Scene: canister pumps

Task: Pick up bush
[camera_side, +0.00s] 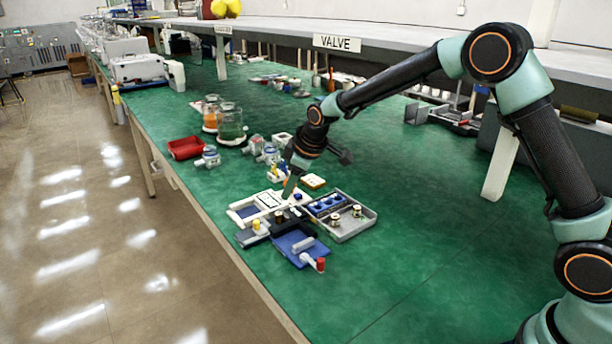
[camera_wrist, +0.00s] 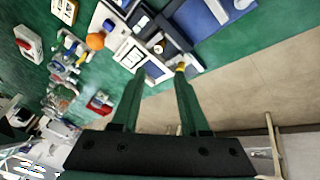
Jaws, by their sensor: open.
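Small metal, bush-like cylinders stand in the grey tray (camera_side: 352,233): one on the left (camera_side: 335,219) and one on the right (camera_side: 357,211). I cannot tell for sure which part is the bush. A small yellow-topped part (camera_side: 256,225) stands near the white tray (camera_side: 240,204).
A blue tray (camera_side: 291,240) with a grey part and a red-capped piece (camera_side: 320,264) lies in front. A red bin (camera_side: 186,148) and several jars (camera_side: 231,122) stand behind, to the left. The green table (camera_side: 430,220) is clear to the right.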

